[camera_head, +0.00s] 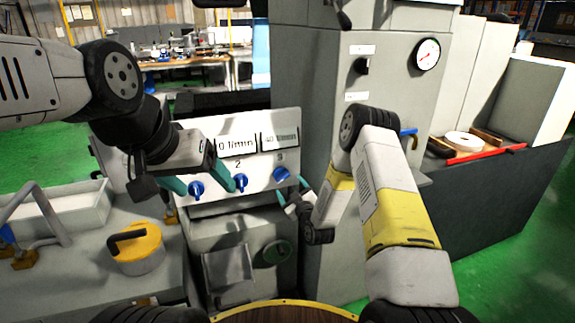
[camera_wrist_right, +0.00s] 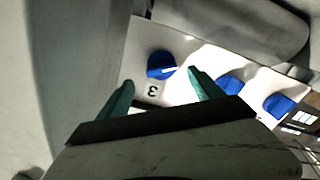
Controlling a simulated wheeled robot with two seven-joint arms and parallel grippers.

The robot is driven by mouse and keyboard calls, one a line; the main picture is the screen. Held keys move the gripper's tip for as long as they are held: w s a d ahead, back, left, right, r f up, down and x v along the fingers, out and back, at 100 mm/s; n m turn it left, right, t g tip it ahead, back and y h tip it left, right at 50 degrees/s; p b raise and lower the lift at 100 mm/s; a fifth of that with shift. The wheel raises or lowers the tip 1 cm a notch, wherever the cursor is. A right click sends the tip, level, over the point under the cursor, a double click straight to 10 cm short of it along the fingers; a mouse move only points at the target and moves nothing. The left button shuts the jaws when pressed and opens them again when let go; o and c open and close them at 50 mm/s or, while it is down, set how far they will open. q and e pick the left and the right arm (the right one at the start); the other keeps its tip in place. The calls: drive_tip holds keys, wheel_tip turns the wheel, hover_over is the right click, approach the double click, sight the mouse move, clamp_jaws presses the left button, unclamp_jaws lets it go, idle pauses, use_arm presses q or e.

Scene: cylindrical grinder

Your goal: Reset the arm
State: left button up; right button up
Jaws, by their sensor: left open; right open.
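My left gripper (camera_head: 201,179) is open in front of the white control panel (camera_head: 226,117). Its teal fingers are near the left blue knob (camera_head: 196,190) and the middle blue knob (camera_head: 240,182); I cannot tell if they touch. My right gripper (camera_head: 293,189) is open just in front of the right blue knob (camera_head: 281,174), marked 3. In the right wrist view, this knob (camera_wrist_right: 160,66) shows between and beyond the open teal fingers (camera_wrist_right: 160,79), with nothing held. The other two knobs (camera_wrist_right: 230,84) (camera_wrist_right: 278,105) show to its right.
A grey cabinet with a round gauge (camera_head: 427,54) stands right of the panel. A yellow round lid (camera_head: 137,249) with a black handle lies on the left bench. A dark-sided table with a red bar (camera_head: 485,151) is at right. Green floor shows at far right.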

wheel_tip(320, 180, up, 12)
drive_tip(key=w+d+m+g+h, duration=0.1)
drive_tip(key=d+g, duration=0.1)
drive_tip(key=d, duration=0.1)
drive_tip(key=s+d+r+m+g+h, duration=0.2)
drive_tip(key=s+d+r+g, duration=0.15)
drive_tip(key=s+r, duration=0.6)
drive_tip(key=s+d+r+m+g, duration=0.1)
drive_tip(key=s+r+m, duration=0.1)
drive_tip(key=s, duration=0.9)
drive_tip(key=s+d+r+m+g, duration=0.2)
drive_tip(key=s+r, duration=0.1)
drive_tip(key=s, duration=0.7)
drive_tip(key=s+d+r+m+g, duration=0.2)
drive_tip(key=s+r, duration=0.1)
drive_tip(key=s, duration=0.8)
drive_tip(key=shift+s+r, duration=0.15)
drive_tip(key=shift+s, duration=0.15)
